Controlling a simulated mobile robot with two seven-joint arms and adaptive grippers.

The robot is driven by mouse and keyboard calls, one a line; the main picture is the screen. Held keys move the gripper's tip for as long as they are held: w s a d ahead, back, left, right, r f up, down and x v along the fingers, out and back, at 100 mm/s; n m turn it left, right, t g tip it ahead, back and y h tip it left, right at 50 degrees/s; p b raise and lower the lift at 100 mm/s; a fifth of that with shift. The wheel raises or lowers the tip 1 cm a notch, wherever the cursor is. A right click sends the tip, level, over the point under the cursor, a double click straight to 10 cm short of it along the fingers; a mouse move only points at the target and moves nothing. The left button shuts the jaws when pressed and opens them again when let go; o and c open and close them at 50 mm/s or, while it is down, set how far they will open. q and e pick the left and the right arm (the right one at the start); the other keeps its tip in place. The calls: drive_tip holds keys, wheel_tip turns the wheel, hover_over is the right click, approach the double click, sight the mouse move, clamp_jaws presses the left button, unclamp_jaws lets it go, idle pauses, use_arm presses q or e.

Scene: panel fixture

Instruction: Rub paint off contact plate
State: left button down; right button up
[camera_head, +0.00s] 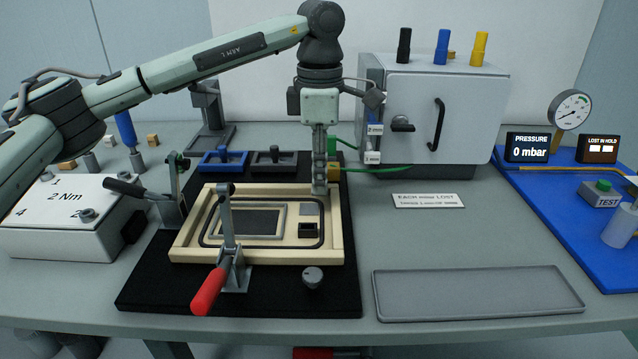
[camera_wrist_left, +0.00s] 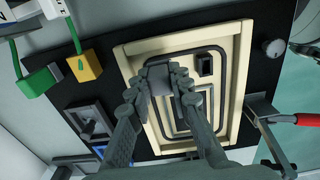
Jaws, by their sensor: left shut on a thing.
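A shallow cream panel (camera_head: 338,240) lies on a black base plate, with a dark gasket loop around a dark screen. A small grey contact plate (camera_head: 310,209) lies inside the loop, behind a black socket (camera_head: 308,230). My left gripper (camera_head: 320,190) points down at the panel's back right, close to the plate. In the left wrist view its fingers (camera_wrist_left: 165,80) are closed around a small grey piece (camera_wrist_left: 158,78) that hides what is under it. I cannot tell from these views whether this piece touches the plate. No paint can be made out. My right gripper is not in view.
A toggle clamp with a red handle (camera_head: 208,290) stands at the panel's front. An empty grey tray (camera_head: 475,292) lies front right, and a white box (camera_head: 65,220) stands left.

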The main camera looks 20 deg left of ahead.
use_arm(q)
drive_tip(key=shift+r, duration=2.2)
